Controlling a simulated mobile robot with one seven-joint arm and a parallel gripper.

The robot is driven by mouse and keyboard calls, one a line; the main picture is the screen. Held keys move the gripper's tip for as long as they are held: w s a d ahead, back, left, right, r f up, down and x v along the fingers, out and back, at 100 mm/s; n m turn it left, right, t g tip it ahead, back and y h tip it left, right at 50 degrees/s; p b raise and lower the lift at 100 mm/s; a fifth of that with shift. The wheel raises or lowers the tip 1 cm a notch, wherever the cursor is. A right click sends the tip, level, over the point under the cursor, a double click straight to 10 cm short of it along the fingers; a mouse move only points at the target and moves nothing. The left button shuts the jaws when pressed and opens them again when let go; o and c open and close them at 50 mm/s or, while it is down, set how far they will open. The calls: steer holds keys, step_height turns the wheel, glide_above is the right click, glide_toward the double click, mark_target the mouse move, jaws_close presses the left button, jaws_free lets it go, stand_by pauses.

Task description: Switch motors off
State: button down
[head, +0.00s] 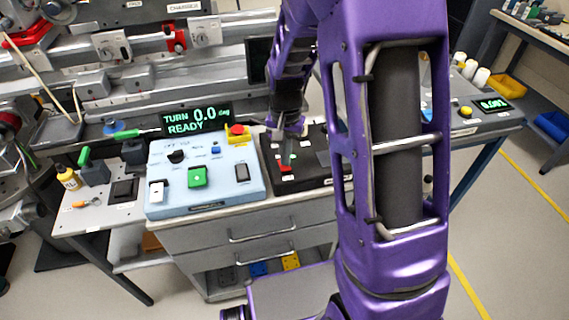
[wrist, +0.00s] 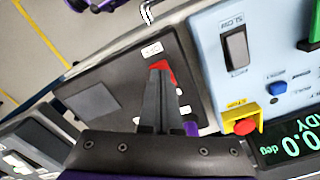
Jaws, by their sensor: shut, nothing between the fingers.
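A black control box (head: 310,165) stands right of the pale blue panel; the black box (wrist: 75,80) also fills the middle of the wrist view. A small green spot (head: 293,157) shows near the switch. My gripper (head: 287,158) is shut and empty, pointing down at the box. In the wrist view its fingertips (wrist: 159,66) overlap the red switch (wrist: 168,76) and hide part of it. I cannot tell whether they touch it, nor the switch's position.
The pale blue panel (head: 225,187) carries a green switch (head: 197,177), a blue button (head: 215,150) and a red stop knob (head: 237,130) on yellow. A display (head: 190,121) behind it reads "TURN 0.0 deg READY". Beamline equipment lines the back; bottles and tools lie left.

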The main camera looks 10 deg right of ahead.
steer(key=shift+f+b, duration=0.5)
steer(key=shift+f, duration=0.3)
steer(key=shift+r, duration=0.1)
steer(key=shift+r+p, duration=2.7)
steer(key=shift+r, duration=0.75)
